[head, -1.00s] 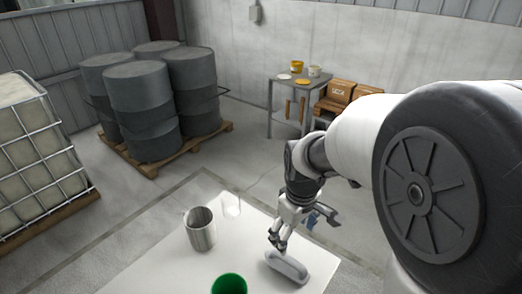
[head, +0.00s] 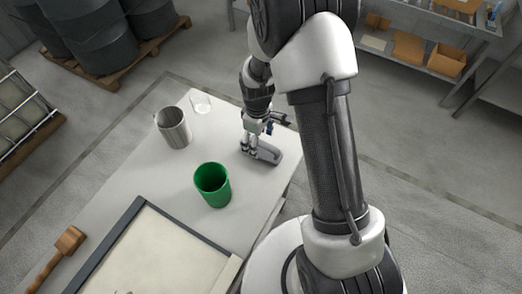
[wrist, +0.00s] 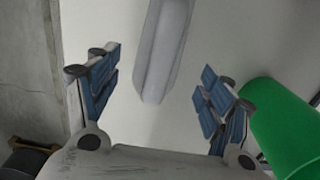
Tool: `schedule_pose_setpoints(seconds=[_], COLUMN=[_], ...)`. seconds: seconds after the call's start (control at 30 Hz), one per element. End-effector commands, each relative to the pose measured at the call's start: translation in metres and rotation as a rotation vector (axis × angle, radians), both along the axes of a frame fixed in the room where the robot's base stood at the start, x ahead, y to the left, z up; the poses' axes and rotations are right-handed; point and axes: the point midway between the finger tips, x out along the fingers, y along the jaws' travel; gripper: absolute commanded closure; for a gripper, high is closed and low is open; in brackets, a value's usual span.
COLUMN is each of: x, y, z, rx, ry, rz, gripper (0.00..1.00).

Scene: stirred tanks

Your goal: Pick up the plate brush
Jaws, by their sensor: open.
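A long grey block-like object (head: 265,154) lies on the white table; I take it for the plate brush, though no bristles show. It also shows in the wrist view (wrist: 164,45), its near end lying between and beyond my fingers. My gripper (head: 248,147) is by the object's left end in the head view. In the wrist view my gripper (wrist: 160,88) is open, with blue-padded fingers spread wide and clear of the object on both sides. Its height above the table is hard to tell.
A green cup (head: 213,186) stands near my gripper and also shows at right in the wrist view (wrist: 290,130). A metal mug (head: 174,128) and a clear glass (head: 201,104) stand behind. A framed tray (head: 150,262) and a wooden mallet-like tool (head: 58,255) lie nearer.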

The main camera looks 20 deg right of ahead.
Motion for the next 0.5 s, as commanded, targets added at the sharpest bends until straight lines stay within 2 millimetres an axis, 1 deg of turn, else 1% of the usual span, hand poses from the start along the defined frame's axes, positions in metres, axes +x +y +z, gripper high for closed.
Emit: schedule_pose_setpoints(seconds=[0.03,0.27,0.5], x=[0.0,-0.001,-0.007], y=[0.0,-0.002,-0.009], z=[-0.006,-0.016,-0.052], rx=[-0.001,0.0,0.0], ry=[0.001,0.0,0.001], rz=[0.0,-0.001,-0.001], gripper=[0.26,0.26,0.26])
